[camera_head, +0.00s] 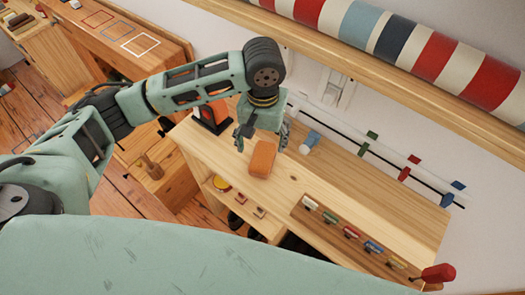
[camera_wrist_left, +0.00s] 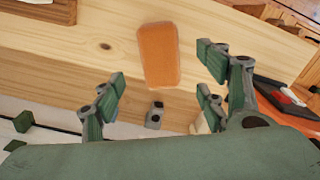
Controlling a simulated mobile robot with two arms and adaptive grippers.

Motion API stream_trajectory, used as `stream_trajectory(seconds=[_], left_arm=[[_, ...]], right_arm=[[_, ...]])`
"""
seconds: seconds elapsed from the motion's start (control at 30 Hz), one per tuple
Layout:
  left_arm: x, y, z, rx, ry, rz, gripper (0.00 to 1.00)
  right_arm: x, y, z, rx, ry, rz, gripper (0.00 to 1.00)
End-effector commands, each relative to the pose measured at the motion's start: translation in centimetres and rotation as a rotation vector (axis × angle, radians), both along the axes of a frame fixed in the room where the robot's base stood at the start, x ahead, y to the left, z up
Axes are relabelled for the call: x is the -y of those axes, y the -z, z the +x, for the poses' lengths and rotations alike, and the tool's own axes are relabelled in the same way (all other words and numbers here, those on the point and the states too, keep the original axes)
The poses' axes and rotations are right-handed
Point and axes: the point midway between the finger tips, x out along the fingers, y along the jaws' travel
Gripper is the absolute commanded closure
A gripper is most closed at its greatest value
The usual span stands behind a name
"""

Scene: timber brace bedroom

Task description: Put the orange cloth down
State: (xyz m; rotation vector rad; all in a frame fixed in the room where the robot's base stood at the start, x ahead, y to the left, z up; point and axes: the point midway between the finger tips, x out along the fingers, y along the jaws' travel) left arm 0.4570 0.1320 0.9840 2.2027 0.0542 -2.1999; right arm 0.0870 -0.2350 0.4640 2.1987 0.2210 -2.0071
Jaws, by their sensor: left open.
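The orange cloth (camera_head: 262,159), a folded rounded block, lies on the light wooden top of a bench (camera_head: 290,182). In the left wrist view the orange cloth (camera_wrist_left: 159,55) rests flat on the wood, beyond the fingertips. My left gripper (camera_head: 262,137) is at the cloth's upper end in the head view. Its fingers (camera_wrist_left: 160,95) are spread apart in the left wrist view, with nothing between them. My right gripper is in neither view.
A black and orange object (camera_head: 212,116) stands just left of the gripper. A rack of coloured clips (camera_head: 350,238) lies at the bench's front right. A rail with coloured pieces (camera_head: 372,137) runs along the back. Bare wood lies right of the cloth.

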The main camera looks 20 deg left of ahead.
Motion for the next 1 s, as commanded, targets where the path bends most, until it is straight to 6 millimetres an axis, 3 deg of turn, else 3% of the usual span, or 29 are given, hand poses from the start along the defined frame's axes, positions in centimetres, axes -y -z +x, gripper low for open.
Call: stream_trajectory(seconds=[0.1, 0.3, 1.0], left_arm=[[0.1, -2.0, 0.1, 0.002, 0.002, -0.002, 0.33], [0.1, -3.6, 0.0, 0.000, 0.001, -0.001, 0.33], [0.1, -3.8, 0.0, -0.001, 0.001, 0.000, 0.33]], right_arm=[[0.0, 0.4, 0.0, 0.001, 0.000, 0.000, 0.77], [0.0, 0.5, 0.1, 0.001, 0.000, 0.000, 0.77], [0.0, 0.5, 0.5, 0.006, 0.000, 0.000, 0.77]])
